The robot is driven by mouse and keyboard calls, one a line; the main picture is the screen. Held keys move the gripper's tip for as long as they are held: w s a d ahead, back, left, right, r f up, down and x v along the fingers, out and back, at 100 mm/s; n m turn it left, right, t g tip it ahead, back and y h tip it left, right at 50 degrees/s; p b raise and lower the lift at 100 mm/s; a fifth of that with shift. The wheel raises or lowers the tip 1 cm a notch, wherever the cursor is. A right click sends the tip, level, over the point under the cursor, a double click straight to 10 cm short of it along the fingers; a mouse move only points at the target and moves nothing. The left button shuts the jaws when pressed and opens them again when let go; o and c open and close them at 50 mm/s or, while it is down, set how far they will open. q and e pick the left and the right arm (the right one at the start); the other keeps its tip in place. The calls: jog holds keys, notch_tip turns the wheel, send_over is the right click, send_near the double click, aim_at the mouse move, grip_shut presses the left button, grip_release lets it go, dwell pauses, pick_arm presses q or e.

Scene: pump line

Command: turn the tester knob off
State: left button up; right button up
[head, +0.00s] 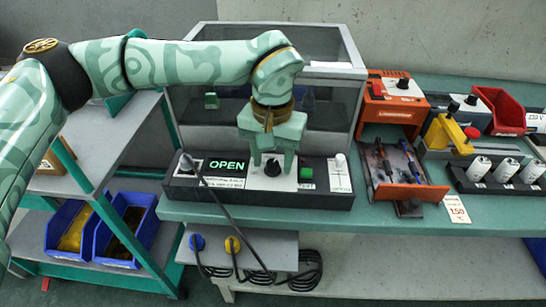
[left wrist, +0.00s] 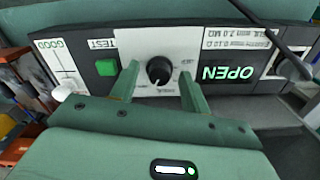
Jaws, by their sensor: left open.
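The tester (head: 318,198) is a black panel with a lit green "OPEN" display (head: 226,166) at the front of the bench. Its black round knob (left wrist: 160,70) sits on a white plate (left wrist: 145,45) with small markings too small to read. In the head view the knob (head: 272,168) shows between my fingers. My left gripper (head: 272,160) points down over it and is open, with one finger on each side of the knob. In the left wrist view a gap shows between the knob and both fingers. My right gripper is not in view.
A clear-windowed enclosure (head: 318,45) stands behind. An orange tool station (head: 393,100) stands to the right.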

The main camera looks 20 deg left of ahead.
pick_arm(q)
jog(key=c, duration=1)
